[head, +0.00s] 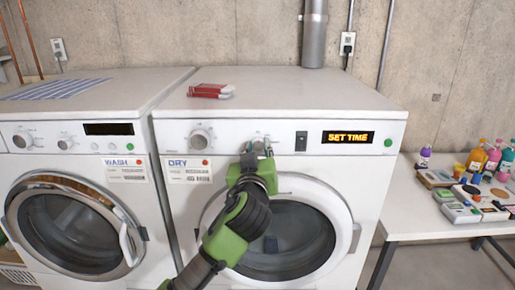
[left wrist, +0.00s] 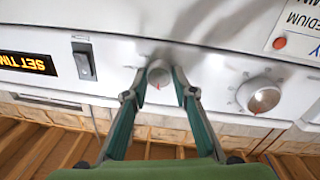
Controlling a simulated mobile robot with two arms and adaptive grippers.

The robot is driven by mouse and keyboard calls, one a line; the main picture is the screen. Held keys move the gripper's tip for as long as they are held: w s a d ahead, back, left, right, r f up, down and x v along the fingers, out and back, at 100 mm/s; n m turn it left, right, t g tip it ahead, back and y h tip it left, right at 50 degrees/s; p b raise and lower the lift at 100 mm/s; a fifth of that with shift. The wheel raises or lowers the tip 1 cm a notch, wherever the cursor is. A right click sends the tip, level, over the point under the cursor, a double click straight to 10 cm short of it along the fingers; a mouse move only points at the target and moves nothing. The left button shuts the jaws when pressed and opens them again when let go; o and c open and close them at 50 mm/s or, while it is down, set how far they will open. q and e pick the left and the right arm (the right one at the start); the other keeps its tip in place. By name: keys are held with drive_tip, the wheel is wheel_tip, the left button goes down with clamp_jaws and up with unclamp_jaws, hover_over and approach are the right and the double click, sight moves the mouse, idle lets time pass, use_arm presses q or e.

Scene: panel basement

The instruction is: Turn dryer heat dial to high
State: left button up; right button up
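The dryer (head: 285,163), labelled DRY, has two dials on its white panel. The larger dial (head: 201,138) is near the panel's left end and also shows upside down in the left wrist view (left wrist: 260,95). A smaller dial (left wrist: 158,73) with a red mark sits between the larger dial and a black switch (head: 301,141). My left gripper (head: 260,149) is at this smaller dial, one finger on each side in the left wrist view (left wrist: 159,78). Whether the fingers press on it is unclear. Which dial sets heat is not readable. My right gripper is not in view.
A lit display (head: 348,137) reads SET TIME, beside a green button (head: 388,142). The washer (head: 88,150) stands left of the dryer. A table (head: 425,224) at right holds bottles and paint supplies.

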use_arm(q)
drive_tip(key=c, duration=0.4)
